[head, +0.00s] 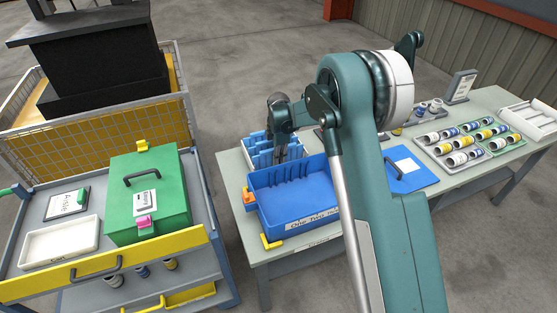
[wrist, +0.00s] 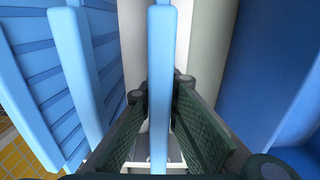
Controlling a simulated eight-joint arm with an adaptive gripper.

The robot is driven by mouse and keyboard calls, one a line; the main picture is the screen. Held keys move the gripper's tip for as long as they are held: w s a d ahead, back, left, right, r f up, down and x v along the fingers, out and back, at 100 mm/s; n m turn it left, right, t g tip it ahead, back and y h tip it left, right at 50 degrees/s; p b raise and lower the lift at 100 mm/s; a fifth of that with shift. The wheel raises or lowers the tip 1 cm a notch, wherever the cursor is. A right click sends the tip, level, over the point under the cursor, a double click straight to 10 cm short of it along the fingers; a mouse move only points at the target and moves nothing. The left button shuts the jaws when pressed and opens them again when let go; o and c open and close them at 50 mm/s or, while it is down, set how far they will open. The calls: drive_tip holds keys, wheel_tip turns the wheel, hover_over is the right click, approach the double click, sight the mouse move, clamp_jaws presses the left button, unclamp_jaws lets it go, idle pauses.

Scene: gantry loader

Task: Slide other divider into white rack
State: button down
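My gripper (head: 281,128) points down at the rack of light blue dividers on the near-left part of the table. In the wrist view my gripper (wrist: 161,88) has its fingertips against both faces of one light blue divider (wrist: 159,45), which stands on edge between them. More light blue dividers (wrist: 76,75) stand to its left, with a strip of white surface (wrist: 133,40) between. In the head view the rack's dividers (head: 259,157) show pale blue, with a whitish edge at the right. The held divider's lower edge and its seating are hidden.
A blue slotted bin (head: 290,203) stands close in front of the rack; its wall fills the right of the wrist view. Trays of cylinders (head: 460,141) and a white tray (head: 527,118) lie farther right. A cart with a green box (head: 150,190) stands left.

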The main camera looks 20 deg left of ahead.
drive_tip(key=c, duration=2.6)
unclamp_jaws()
drive_tip(key=shift+o, duration=0.2)
drive_tip(key=o, duration=1.1)
drive_tip(key=shift+c, duration=0.4)
drive_tip(key=shift+r, duration=0.1)
drive_tip(key=shift+c, duration=0.2)
drive_tip(key=shift+r, duration=0.15)
drive_tip(key=o, duration=0.6)
drive_tip(key=shift+r+p, duration=0.75)
drive_tip(key=shift+r, duration=2.55)
